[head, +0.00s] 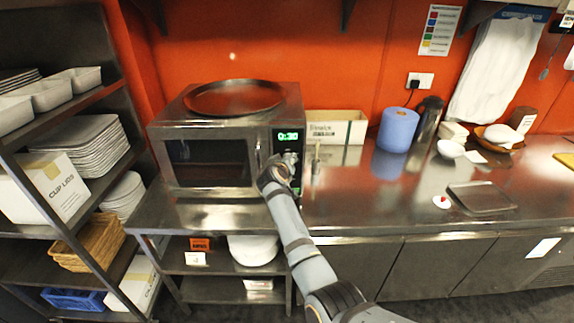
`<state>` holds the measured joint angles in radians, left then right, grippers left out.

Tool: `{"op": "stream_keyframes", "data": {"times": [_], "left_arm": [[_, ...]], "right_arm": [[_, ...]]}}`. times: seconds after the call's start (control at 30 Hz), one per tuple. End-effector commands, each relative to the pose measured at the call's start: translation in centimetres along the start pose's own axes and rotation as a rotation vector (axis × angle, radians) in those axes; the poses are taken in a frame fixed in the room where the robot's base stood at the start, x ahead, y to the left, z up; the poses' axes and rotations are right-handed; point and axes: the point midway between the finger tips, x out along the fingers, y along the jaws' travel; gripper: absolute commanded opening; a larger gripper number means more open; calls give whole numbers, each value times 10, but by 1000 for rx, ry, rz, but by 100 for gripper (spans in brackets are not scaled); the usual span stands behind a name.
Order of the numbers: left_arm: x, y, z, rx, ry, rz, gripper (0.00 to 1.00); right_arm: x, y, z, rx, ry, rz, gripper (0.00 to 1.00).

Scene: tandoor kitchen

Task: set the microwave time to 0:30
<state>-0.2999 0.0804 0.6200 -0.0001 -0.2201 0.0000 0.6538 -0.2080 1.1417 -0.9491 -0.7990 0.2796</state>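The microwave (212,128) stands on the steel counter with its door shut. Its display (287,136) on the right-hand control panel reads 0:30 in green. My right gripper (291,163) is at the control panel just below the display, and its wrist covers much of the panel's lower part. Whether the fingertips touch a button, and whether they are open or shut, is too small to tell. My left gripper is not in view.
A round dark tray (234,97) lies on top of the microwave. To its right on the counter (345,205) are a box (337,125), a blue paper roll (397,129) and a small tray (482,197). A shelf rack (66,207) with dishes stands at left.

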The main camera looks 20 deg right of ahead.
Motion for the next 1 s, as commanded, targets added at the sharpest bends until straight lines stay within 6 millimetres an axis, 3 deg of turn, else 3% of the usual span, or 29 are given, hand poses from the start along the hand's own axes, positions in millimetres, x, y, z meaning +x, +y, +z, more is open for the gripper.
{"op": "stream_keyframes", "data": {"times": [0.53, 0.57, 0.7, 1.0], "left_arm": [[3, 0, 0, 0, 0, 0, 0], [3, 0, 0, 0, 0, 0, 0], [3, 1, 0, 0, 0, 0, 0], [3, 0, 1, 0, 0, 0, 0]], "right_arm": [[0, 0, 0, -23, -1, 9, 4], [0, 0, 0, -23, -1, 9, 37], [0, 0, 0, -23, -1, 9, 56], [0, 0, 0, -22, 0, 9, 59]]}}
